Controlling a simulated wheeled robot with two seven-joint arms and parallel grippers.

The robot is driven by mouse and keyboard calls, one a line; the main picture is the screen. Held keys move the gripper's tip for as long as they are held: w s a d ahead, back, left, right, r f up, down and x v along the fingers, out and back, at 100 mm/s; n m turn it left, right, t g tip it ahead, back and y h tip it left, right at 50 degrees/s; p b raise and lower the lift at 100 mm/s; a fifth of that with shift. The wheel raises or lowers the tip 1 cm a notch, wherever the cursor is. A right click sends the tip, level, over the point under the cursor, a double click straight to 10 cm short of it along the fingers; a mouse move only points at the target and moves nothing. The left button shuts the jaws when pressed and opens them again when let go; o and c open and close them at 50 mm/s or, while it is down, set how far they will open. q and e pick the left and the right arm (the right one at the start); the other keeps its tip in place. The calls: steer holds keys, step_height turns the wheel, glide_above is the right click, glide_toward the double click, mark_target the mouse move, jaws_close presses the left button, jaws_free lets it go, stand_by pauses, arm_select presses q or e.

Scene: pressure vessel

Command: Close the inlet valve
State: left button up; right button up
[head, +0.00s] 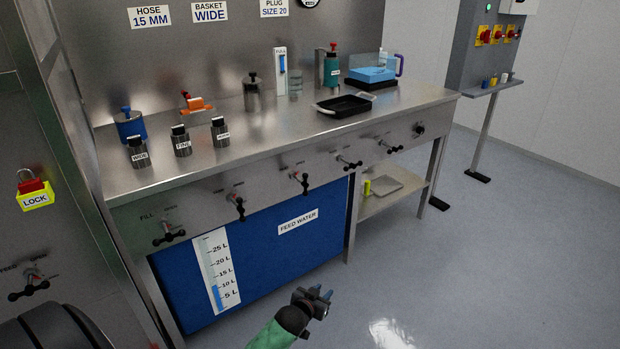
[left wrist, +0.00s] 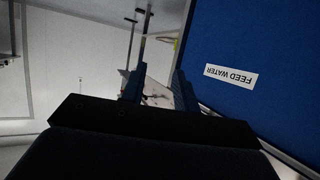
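Several black-handled valves line the bench front in the head view. One (head: 168,238) sits under a "FILL" label, with others to its right (head: 238,206), (head: 300,183), (head: 348,162) and (head: 388,147). Another black-handled valve (head: 30,285) is on the panel at the far left, its label partly legible. I cannot tell which is the inlet valve. My left gripper (head: 321,294) is low in front of the blue feed water tank (head: 265,260), apart from every valve. Its fingers also show in the left wrist view (left wrist: 158,88), spread with nothing between them. My right gripper is out of view.
The steel bench top (head: 290,127) holds labelled canisters, a black tray (head: 344,106) and a teal bottle (head: 332,68). A yellow lock (head: 35,200) hangs at the left. A grey stand (head: 487,130) is at the right. The floor (head: 480,260) right of my gripper is clear.

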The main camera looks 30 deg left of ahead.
arm_select(q)
steer(key=w+a+r+t+y, duration=0.1)
steer(key=w+a+r, duration=0.3)
steer(key=r, duration=0.2)
steer(key=w+a+r+t, duration=0.1)
steer(key=w+a+r, duration=0.2)
steer(key=a+r, duration=0.3)
steer(key=n+t+y+p, duration=0.1)
steer(key=n+t+y, duration=0.1)
glide_toward(304, 181)
steer(key=w, duration=0.6)
steer(key=w+a, duration=0.1)
steer(key=w, duration=0.2)
steer(key=shift+a+r, duration=0.1)
steer(key=shift+a, duration=0.15)
steer(key=shift+w+a, duration=0.1)
steer(key=shift+w, duration=0.65)
